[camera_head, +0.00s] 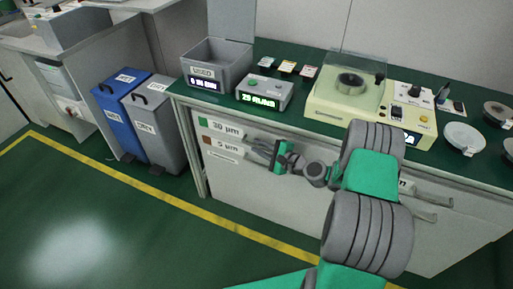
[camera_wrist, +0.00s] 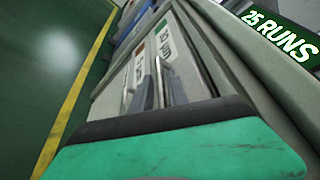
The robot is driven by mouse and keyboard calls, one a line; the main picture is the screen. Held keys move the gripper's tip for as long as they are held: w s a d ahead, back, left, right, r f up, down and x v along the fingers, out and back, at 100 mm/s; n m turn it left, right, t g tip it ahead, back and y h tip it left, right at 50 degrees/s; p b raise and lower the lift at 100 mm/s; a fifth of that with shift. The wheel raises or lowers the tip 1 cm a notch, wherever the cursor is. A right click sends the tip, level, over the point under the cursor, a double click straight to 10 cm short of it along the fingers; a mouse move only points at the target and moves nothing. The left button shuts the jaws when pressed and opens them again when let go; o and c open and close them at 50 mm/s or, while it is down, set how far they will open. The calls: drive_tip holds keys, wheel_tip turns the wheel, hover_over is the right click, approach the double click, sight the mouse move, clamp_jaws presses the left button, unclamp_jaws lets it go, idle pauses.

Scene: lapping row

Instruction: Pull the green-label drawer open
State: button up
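The green-label drawer (camera_head: 226,129), marked 30 µm, is the upper one at the left end of the bench cabinet and looks closed. Its green label (camera_head: 203,122) sits at its left. My gripper (camera_head: 256,148) is in front of the drawer fronts, reaching in from the right. In the wrist view, two dark fingers (camera_wrist: 160,92) stand apart, with a metal bar handle (camera_wrist: 158,75) showing between them, beside a labelled front. Contact with the handle cannot be told. The gripper's green body hides the lower part of the wrist view.
A brown-label 5 µm drawer (camera_head: 226,148) lies just below. The green bench top (camera_head: 300,112) above carries a grey bin (camera_head: 218,66), a display box (camera_head: 264,92) and a cream lapping machine (camera_head: 345,100). Blue (camera_head: 120,112) and grey (camera_head: 152,125) bins stand left. The floor in front is clear.

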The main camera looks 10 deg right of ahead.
drive_tip(key=shift+x, duration=0.8)
drive_tip(key=shift+c, duration=0.3)
clamp_jaws()
idle(0.5)
